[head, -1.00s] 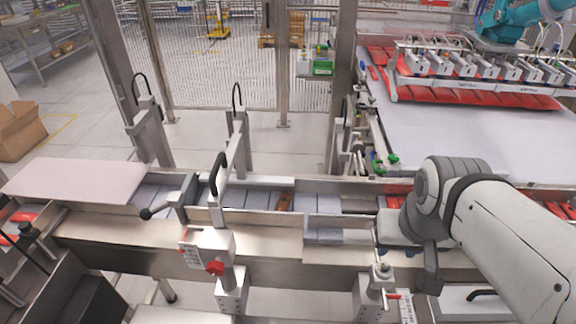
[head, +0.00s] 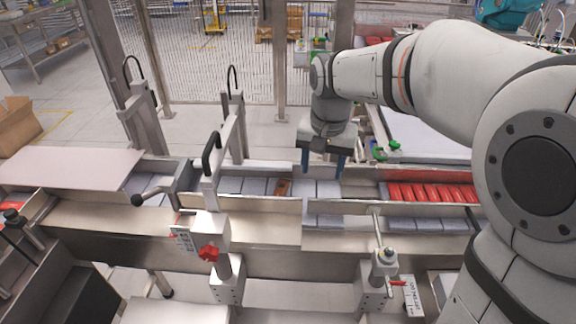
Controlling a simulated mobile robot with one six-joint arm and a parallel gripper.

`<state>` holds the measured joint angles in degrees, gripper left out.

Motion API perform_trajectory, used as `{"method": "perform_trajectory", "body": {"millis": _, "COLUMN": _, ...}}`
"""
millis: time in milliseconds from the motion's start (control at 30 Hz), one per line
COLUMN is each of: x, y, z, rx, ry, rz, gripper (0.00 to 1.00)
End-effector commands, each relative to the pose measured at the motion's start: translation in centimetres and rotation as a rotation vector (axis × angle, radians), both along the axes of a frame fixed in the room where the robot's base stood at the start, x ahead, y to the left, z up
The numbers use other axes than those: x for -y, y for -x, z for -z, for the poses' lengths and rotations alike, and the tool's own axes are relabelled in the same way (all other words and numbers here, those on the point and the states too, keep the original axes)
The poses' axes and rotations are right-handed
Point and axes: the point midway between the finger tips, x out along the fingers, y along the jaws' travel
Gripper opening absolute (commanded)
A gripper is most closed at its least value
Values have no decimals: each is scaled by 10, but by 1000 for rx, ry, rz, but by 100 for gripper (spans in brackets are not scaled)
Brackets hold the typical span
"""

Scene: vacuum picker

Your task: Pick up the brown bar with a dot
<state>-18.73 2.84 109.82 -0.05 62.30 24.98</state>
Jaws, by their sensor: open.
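The brown bar (head: 283,188) lies in the far channel of the conveyor, just right of several grey-white plates. It is small here, and I cannot make out a dot on it. My gripper (head: 322,169) hangs above the channel to the right of the bar, pointing down with its blue fingers apart. It is open and empty. The fingertips are near the pale plates right of the bar; the exact height gap is hard to tell.
Red wrapped bars (head: 430,193) fill the channel to the right. Metal rails line the conveyor (head: 270,235). An upright post with a black handle (head: 211,160) stands left of the bar. A pink-beige panel (head: 70,167) covers the left end.

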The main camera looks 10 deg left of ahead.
Motion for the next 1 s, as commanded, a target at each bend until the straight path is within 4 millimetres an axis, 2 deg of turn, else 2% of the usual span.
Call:
{"method": "perform_trajectory", "body": {"millis": 33, "x": -18, "y": -11, "z": 13, "rx": -16, "ry": 3, "rz": 1, "gripper": 55}}
{"method": "perform_trajectory", "body": {"millis": 200, "x": -65, "y": -36, "z": 35, "rx": -58, "ry": 15, "rz": 24, "gripper": 55}}
{"method": "perform_trajectory", "body": {"millis": 400, "x": -95, "y": -49, "z": 51, "rx": -81, "ry": 24, "rz": 42, "gripper": 55}}
{"method": "perform_trajectory", "body": {"millis": 767, "x": -102, "y": -49, "z": 85, "rx": -87, "ry": 27, "rz": 46, "gripper": 55}}
{"method": "perform_trajectory", "body": {"millis": 1000, "x": -104, "y": -45, "z": 120, "rx": -87, "ry": 27, "rz": 45, "gripper": 55}}
